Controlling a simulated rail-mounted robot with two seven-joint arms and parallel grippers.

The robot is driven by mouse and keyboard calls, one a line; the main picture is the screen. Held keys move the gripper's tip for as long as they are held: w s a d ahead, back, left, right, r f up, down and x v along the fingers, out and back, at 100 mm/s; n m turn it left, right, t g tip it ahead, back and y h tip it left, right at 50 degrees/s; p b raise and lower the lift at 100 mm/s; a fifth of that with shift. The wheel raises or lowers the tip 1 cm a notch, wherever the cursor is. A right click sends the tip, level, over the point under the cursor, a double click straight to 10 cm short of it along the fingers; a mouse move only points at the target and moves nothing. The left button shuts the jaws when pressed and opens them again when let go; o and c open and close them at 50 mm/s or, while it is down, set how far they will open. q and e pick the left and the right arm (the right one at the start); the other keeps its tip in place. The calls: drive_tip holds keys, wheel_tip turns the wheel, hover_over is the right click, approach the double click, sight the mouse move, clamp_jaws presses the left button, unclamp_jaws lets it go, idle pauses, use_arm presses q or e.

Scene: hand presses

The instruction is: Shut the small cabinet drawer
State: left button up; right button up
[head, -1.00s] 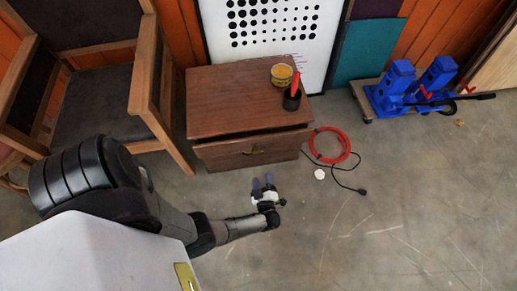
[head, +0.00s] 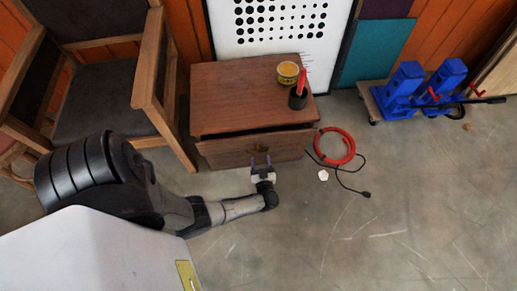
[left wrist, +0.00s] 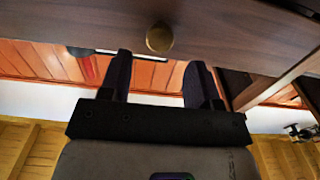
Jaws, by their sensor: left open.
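The small brown wooden cabinet (head: 235,100) stands against the back wall. Its drawer (head: 225,154) sticks out a little, with a dark gap under the cabinet top. My left gripper (head: 261,160) is open and empty, close in front of the middle of the drawer front. In the left wrist view, the drawer front (left wrist: 90,22) crosses the top with its round brass knob (left wrist: 159,38). The two dark fingers of my left gripper (left wrist: 158,77) point toward it, one on each side of the knob's line. I cannot tell whether they touch the wood. My right gripper is not in view.
A yellow tin (head: 288,72) and a dark cup (head: 298,98) with a red item stand on the cabinet. A wooden armchair (head: 105,90) is close on the left. A red hose coil (head: 334,146) and black cable lie right of the drawer. Blue presses (head: 420,90) stand farther right.

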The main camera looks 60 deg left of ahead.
sight(259, 150)
use_arm(q)
drive_tip(key=b+x, duration=0.2)
drive_tip(key=x, duration=0.4)
drive_tip(key=shift+w+a, duration=0.1)
drive_tip(key=shift+a, duration=0.15)
clamp_jaws()
idle(0.4)
